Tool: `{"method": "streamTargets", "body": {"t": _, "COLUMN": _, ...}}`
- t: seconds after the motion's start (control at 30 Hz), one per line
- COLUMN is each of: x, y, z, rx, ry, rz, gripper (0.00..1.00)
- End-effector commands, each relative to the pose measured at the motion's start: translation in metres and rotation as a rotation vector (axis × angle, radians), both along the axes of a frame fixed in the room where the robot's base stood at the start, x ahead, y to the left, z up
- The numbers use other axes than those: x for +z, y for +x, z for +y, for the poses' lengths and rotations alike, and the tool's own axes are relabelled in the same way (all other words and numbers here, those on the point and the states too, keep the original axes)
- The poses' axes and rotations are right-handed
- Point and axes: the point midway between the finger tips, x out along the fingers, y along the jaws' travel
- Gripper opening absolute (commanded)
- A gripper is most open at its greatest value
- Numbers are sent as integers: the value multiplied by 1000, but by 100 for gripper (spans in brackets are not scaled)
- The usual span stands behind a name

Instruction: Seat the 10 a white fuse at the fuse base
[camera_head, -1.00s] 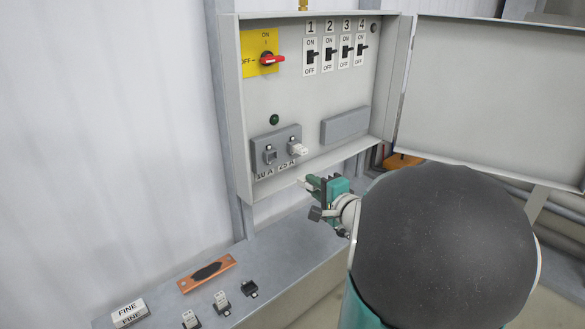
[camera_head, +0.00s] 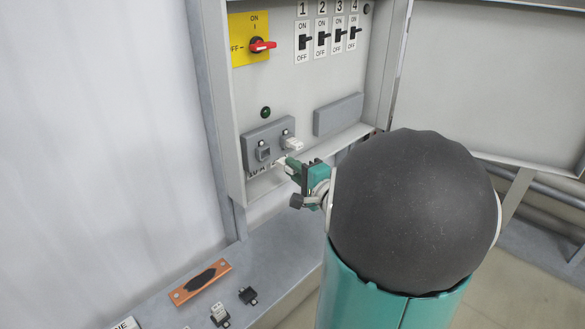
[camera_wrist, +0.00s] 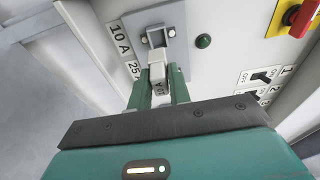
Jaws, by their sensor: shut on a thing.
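My gripper (camera_head: 286,167) is shut on a white fuse (camera_head: 280,161), just below and in front of the fuse base.
A yellow plate with a red switch (camera_head: 262,45), several breakers (camera_head: 322,40) and a green lamp (camera_head: 265,112) are above. The cabinet's open door (camera_head: 490,80) is at the right. The bench below holds a copper bar (camera_head: 200,282) and small black-based parts (camera_head: 248,295).

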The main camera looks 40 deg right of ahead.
Motion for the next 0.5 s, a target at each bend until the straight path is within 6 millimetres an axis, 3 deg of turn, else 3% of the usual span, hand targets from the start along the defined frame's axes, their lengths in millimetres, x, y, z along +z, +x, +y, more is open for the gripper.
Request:
{"method": "streamTargets", "body": {"t": 0.27, "x": 1, "y": -3, "z": 1, "rx": -1, "ry": 0, "rz": -1, "gripper": 0}}
{"method": "streamTargets", "body": {"t": 0.5, "x": 0, "y": 14, "z": 1, "rx": -1, "ry": 0, "rz": -1, "gripper": 0}}
